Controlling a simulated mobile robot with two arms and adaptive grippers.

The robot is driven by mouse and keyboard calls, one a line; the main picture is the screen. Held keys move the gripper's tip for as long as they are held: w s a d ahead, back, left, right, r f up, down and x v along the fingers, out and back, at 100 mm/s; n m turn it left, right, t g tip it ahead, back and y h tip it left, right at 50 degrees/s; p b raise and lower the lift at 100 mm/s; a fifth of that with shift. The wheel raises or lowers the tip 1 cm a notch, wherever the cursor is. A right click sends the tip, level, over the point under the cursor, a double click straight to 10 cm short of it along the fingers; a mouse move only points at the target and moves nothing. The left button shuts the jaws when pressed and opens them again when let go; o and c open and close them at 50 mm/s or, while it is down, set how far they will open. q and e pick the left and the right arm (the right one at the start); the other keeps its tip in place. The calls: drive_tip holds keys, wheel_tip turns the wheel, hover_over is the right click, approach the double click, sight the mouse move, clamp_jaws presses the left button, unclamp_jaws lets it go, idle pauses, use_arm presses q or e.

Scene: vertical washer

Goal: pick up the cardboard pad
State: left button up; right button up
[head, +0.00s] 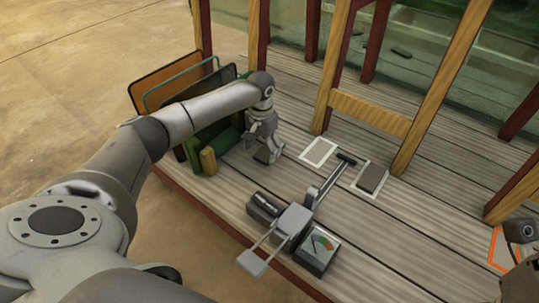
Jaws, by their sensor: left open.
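A flat grey-brown rectangular pad (371,178), which looks like the cardboard pad, lies on the plank deck inside a white outline, right of centre. My left gripper (268,153) points down over the deck, to the left of the pad and well apart from it. It is open, and I see nothing between its fingers. Part of my right arm shows at the lower right edge; its fingers cannot be made out clearly.
A rack of upright panels (167,88) stands left of my left gripper. Wooden posts (342,66) rise behind.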

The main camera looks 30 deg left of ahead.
use_arm(q)
drive_tip(key=shift+f+b, duration=0.65)
drive_tip(key=shift+f, duration=0.8)
drive_tip(key=c, duration=0.8)
